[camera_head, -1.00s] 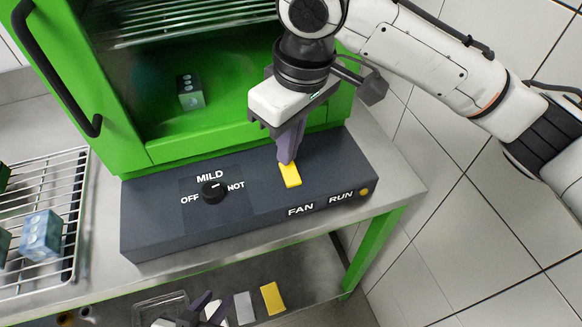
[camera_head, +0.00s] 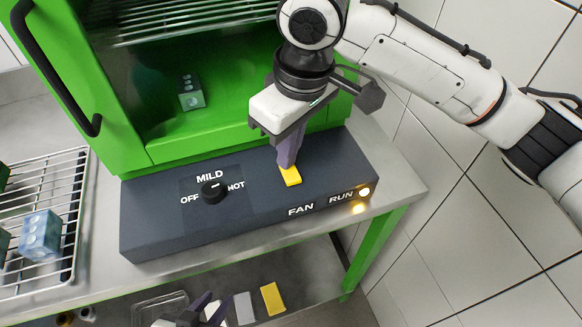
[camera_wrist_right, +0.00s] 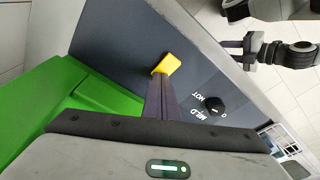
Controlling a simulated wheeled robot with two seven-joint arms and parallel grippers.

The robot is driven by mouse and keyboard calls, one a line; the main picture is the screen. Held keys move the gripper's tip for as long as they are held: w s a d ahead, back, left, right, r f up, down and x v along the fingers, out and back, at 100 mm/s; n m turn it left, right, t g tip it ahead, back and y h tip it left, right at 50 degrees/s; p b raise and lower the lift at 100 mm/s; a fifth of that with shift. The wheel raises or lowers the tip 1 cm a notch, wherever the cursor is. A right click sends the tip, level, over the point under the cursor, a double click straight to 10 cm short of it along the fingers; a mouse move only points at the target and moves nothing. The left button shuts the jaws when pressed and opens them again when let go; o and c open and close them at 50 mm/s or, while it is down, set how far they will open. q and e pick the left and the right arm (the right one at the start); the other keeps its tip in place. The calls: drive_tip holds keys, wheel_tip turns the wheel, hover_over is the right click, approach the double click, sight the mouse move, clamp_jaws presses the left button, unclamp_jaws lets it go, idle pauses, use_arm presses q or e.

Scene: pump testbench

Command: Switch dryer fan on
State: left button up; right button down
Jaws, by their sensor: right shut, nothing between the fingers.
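The green dryer (camera_head: 235,135) has a dark control panel (camera_head: 250,215) along its front. The yellow fan switch (camera_head: 291,177) sits on the panel above the FAN label. My right gripper (camera_head: 287,164) is shut and empty, its fingertips at the switch's far end and seemingly touching it. In the right wrist view the fingertips (camera_wrist_right: 158,76) meet the yellow switch (camera_wrist_right: 167,64). The RUN lamp (camera_head: 364,192) glows brightly.
A wire rack (camera_head: 62,190) with bluish blocks (camera_head: 40,234) stands at the left. A block (camera_head: 191,93) is inside the dryer. A lower shelf holds a grey piece (camera_head: 244,308), a yellow piece (camera_head: 272,298) and a clear tray (camera_head: 160,308). A tiled wall is at the right.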

drive_tip(key=shift+r+p, duration=1.35)
drive_tip(key=shift+p, duration=0.45)
wheel_tip(320, 180, up, 2)
drive_tip(key=shift+p, duration=0.65)
wheel_tip(320, 180, up, 2)
drive_tip(key=shift+r, duration=0.1)
